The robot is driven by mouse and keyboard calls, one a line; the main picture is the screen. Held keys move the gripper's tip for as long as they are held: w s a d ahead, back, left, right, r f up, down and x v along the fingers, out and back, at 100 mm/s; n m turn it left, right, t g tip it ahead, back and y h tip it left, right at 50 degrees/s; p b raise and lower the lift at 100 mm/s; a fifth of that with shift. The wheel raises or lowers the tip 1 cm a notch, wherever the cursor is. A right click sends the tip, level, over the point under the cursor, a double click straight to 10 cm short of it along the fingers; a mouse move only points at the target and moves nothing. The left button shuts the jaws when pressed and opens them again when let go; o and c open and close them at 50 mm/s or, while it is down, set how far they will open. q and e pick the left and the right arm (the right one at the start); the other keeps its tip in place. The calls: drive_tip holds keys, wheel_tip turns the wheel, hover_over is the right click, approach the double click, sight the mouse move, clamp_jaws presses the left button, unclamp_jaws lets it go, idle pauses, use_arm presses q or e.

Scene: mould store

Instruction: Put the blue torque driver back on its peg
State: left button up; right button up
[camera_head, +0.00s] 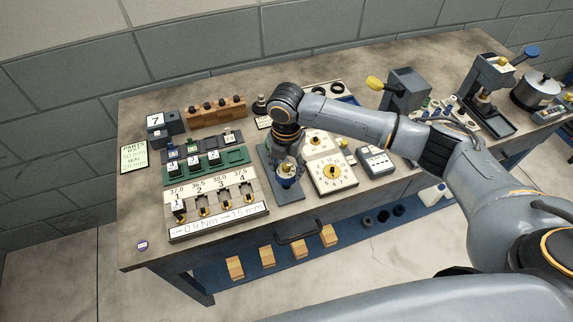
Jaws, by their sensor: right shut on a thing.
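My right gripper (287,172) points straight down over a dark blue-grey base plate (295,197) near the middle of the bench's front edge. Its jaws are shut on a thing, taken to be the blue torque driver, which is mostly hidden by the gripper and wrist. Small yellow and pale parts show around the fingertips, too small to tell apart. I cannot tell whether the held thing touches the plate. I cannot make out a driver peg for certain. My left gripper is not in view.
A numbered rack (218,212) and a green tray (233,157) stand left of the gripper. A white panel with yellow dials (336,187) and a grey meter (376,162) stand close on the right. A wooden block (215,113) is behind. The bench's front left corner is mostly bare.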

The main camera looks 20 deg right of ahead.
drive_tip(key=shift+f, duration=0.2)
drive_tip(key=o, duration=1.8)
drive_tip(key=shift+c, duration=0.2)
drive_tip(key=shift+r, duration=0.1)
wheel_tip(320, 180, up, 5)
drive_tip(key=p, duration=0.5)
drive_tip(key=shift+r+p, duration=0.55)
drive_tip(key=shift+r, duration=0.6)
